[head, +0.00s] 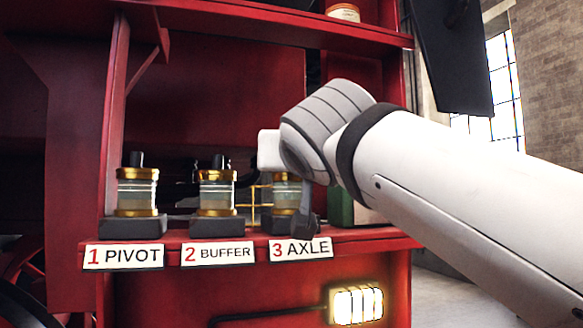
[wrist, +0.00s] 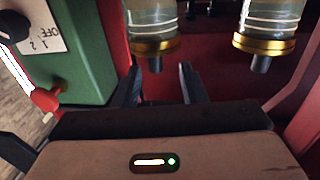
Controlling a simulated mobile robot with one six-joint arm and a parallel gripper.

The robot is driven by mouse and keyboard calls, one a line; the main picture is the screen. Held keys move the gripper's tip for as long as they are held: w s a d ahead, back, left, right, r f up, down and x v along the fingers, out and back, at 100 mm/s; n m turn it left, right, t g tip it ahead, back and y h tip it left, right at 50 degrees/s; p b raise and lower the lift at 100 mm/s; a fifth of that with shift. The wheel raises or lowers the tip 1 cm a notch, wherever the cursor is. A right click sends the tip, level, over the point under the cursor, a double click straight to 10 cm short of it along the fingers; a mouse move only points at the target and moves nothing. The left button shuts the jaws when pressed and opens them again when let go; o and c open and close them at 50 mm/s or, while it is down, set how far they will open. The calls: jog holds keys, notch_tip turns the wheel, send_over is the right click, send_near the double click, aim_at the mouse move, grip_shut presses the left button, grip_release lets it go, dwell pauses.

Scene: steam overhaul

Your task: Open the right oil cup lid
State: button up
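The right oil cup (head: 284,196), a glass cylinder with gold bands, stands on a dark block above the "3 AXLE" label (head: 301,249). My arm hides its top in the head view. In the wrist view, which looks upside down, this cup (wrist: 152,18) shows at the top with its gold lid (wrist: 155,47) on and a dark knob (wrist: 155,63). My gripper (wrist: 160,82) is open, its two dark fingers apart on either side of the knob's line. The knob lies just beyond or between the fingertips; I cannot tell whether either finger touches it.
The buffer cup (head: 217,192) and pivot cup (head: 137,192) stand to the left on the red shelf (head: 225,238), lids on. A green box (wrist: 82,40) is close beside the right cup. A lit lamp (head: 357,305) is below the shelf, and another red shelf (head: 270,20) is above.

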jog(key=w+p, duration=0.1)
jog(key=w, duration=0.5)
jog(key=shift+a, duration=0.2)
jog(key=shift+c, duration=0.5)
grip_shut()
